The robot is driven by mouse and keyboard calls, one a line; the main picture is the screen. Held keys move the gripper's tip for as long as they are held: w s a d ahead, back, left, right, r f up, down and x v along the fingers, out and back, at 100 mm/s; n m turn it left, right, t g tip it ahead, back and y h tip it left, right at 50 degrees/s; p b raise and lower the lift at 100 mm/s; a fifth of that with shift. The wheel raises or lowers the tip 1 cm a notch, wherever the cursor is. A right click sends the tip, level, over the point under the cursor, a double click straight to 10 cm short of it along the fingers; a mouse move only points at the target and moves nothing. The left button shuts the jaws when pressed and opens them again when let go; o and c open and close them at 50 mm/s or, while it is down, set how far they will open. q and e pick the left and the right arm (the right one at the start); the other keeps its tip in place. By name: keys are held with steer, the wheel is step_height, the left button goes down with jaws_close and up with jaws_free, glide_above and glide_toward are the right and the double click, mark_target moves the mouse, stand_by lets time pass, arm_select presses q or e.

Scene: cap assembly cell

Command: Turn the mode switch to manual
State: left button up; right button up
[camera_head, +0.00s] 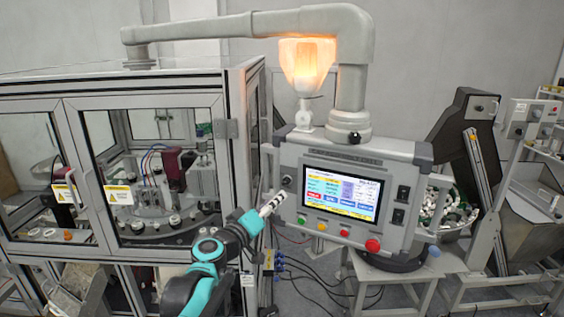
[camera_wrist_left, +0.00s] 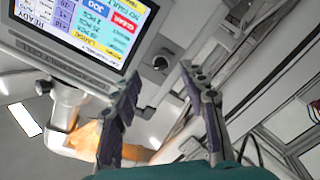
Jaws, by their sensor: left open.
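The control panel (camera_head: 400,165) hangs from a grey pipe arm and has a lit screen (camera_head: 342,192). A small dark rotary knob, apparently the mode switch (camera_head: 287,181), sits on the panel face left of the screen. My left gripper (camera_head: 276,201) is just below and left of that knob in the head view. In the left wrist view the open fingers (camera_wrist_left: 161,78) point toward the panel, and the knob (camera_wrist_left: 160,63) appears between and beyond the fingertips, apart from them. Its pointer direction is too small to tell. My right gripper is not in view.
A red mushroom button (camera_head: 373,245) and smaller coloured buttons line the panel's lower edge. Dark switches (camera_head: 399,204) sit right of the screen. A glowing orange lamp (camera_head: 306,62) stands above the panel. A glass-doored machine cabinet (camera_head: 150,105) stands to the left.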

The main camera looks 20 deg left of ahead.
mark_target(284, 183)
arm_select(q)
steer(key=w, duration=0.2)
steer(key=w+r+p, duration=0.1)
steer(key=w, duration=0.5)
steer(key=shift+d+r, duration=0.25)
jaws_close()
